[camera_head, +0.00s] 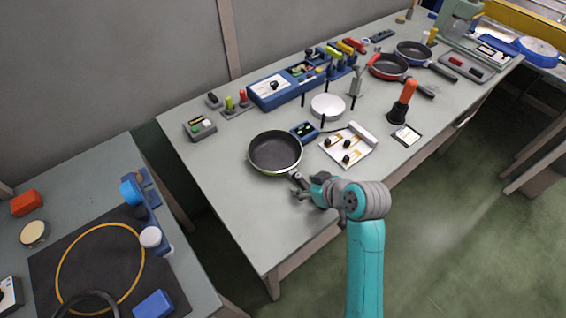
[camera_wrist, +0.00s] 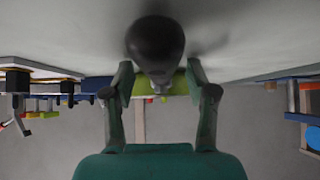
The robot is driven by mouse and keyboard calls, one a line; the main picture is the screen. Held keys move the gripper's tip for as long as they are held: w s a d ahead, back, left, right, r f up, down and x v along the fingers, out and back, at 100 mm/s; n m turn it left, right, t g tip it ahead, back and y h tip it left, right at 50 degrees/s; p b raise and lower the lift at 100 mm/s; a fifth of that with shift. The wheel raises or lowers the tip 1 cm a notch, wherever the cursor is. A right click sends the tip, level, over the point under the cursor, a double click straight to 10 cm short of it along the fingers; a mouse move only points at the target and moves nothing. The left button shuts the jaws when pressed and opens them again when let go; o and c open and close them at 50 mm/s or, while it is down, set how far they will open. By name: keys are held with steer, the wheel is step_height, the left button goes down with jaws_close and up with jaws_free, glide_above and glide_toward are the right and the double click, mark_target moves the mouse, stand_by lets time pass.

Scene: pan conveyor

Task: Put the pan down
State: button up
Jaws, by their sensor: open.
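The black pan (camera_head: 274,151) with a pale greenish rim rests on the grey worktable (camera_head: 225,195), its dark handle pointing toward my gripper (camera_head: 301,190). My gripper is low over the table at the handle. In the wrist view, my gripper (camera_wrist: 160,88) has its two fingers apart, one on each side of the handle line. The handle's dark round end (camera_wrist: 155,42) shows large there, with the pan's yellow-green side (camera_wrist: 160,83) behind it. I see no finger pressed on the handle. The exact gap between handle and fingers is hard to judge.
A white board with black knobs (camera_head: 347,147) and a round silver plate (camera_head: 327,106) lie right of the pan. A red pan (camera_head: 388,67) and a blue pan (camera_head: 412,54) are farther back. The table's front left is clear. A side table (camera_head: 95,160) stands at left.

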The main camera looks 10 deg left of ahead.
jaws_close()
stand_by(0.4)
